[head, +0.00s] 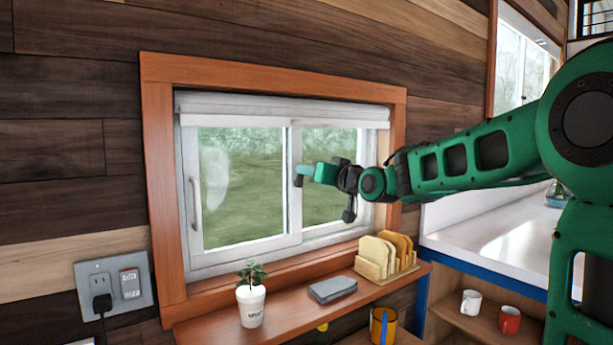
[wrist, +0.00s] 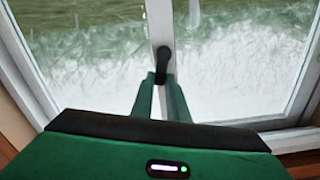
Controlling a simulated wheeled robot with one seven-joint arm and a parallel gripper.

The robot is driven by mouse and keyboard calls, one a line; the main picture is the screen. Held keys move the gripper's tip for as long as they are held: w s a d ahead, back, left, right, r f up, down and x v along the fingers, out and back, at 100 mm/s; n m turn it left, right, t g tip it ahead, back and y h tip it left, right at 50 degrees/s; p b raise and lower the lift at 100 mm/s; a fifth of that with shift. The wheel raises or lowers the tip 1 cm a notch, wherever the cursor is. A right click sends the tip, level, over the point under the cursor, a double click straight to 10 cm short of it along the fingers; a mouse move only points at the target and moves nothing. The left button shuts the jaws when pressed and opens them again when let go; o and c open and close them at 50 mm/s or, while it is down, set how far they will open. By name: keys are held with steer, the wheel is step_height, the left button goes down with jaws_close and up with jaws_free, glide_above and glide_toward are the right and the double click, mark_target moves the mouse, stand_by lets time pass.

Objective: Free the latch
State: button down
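The latch (wrist: 163,60) is a small dark handle on the white upright where the window's two panes meet. In the wrist view it points down, and its lower end lies between my fingertips. My gripper (wrist: 162,80) has its two green fingers close together, one on each side of the latch, and looks shut on it. In the head view my gripper (head: 304,173) reaches in from the right to the middle upright of the window (head: 296,243). The fingertips mostly hide the latch there.
A shelf (head: 290,305) under the window holds a potted plant (head: 251,306), a grey block (head: 332,289) and a rack of slices (head: 372,268). An outlet with a switch (head: 130,283) is at lower left. A white pull handle (head: 196,205) is on the left pane. A counter is right.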

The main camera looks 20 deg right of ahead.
steer(key=shift+s+a+n, duration=0.1)
steer(key=shift+a+n, duration=0.15)
steer(key=shift+n, duration=0.55)
steer(key=shift+s+a+n, duration=0.1)
steer(key=shift+a+n, duration=0.15)
steer(key=shift+n, duration=0.55)
steer(key=c, duration=1.7)
jaws_free()
steer(key=shift+r, duration=0.1)
steer(key=v, duration=1)
steer(key=shift+s+d, duration=0.1)
steer(key=shift+s, duration=0.25)
